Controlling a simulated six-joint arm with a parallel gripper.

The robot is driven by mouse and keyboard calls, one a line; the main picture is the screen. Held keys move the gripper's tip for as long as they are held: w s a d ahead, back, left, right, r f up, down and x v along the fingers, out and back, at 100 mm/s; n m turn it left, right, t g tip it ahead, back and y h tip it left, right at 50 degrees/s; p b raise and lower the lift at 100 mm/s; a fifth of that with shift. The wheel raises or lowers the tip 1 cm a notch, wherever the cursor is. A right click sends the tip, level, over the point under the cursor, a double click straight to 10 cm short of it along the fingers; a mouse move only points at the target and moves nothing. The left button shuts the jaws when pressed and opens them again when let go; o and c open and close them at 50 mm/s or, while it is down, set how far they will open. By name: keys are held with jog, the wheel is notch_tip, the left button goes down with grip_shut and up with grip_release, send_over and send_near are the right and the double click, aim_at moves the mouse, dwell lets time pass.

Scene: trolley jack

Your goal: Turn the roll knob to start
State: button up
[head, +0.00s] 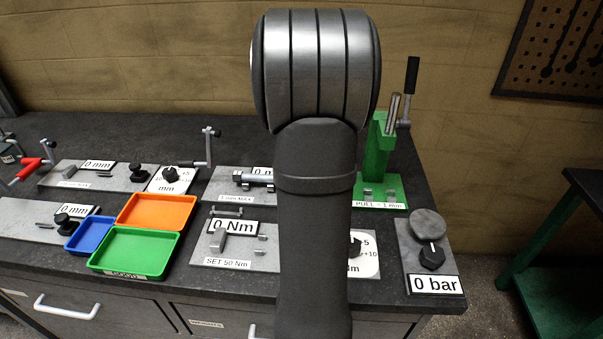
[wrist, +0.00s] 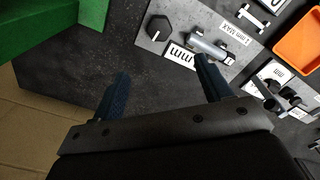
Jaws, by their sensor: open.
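In the wrist view, a black hexagonal knob (wrist: 158,27) stands on a grey plate (wrist: 184,14) beside a metal roller (wrist: 208,46) and a "mm" label. No knob carries the word "roll", so I cannot tell for sure that this is the roll knob. In the head view, the roller (head: 254,180) on the "1 mm MAX" plate shows left of my arm; the knob is hidden. My gripper (wrist: 163,66) is open and empty, its fingers wide apart. The knob appears beyond the fingertips, between their directions. My gripper is hidden behind my arm in the head view.
A green press (head: 376,150) stands right of my arm. A "0 bar" plate with a black knob (head: 432,257) is at the front right. Orange (head: 157,211), green (head: 134,251) and blue (head: 87,235) trays lie left. Several other knobbed plates crowd the bench.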

notch_tip(320, 180, down, 17)
jog(key=m, duration=0.9)
jog(key=shift+f+m, duration=0.2)
jog(key=shift+m, duration=0.1)
jog(key=c, duration=1)
jog(key=shift+o, duration=0.2)
jog(key=shift+n, duration=0.8)
jog(key=o, duration=1)
jog(key=shift+c, duration=0.2)
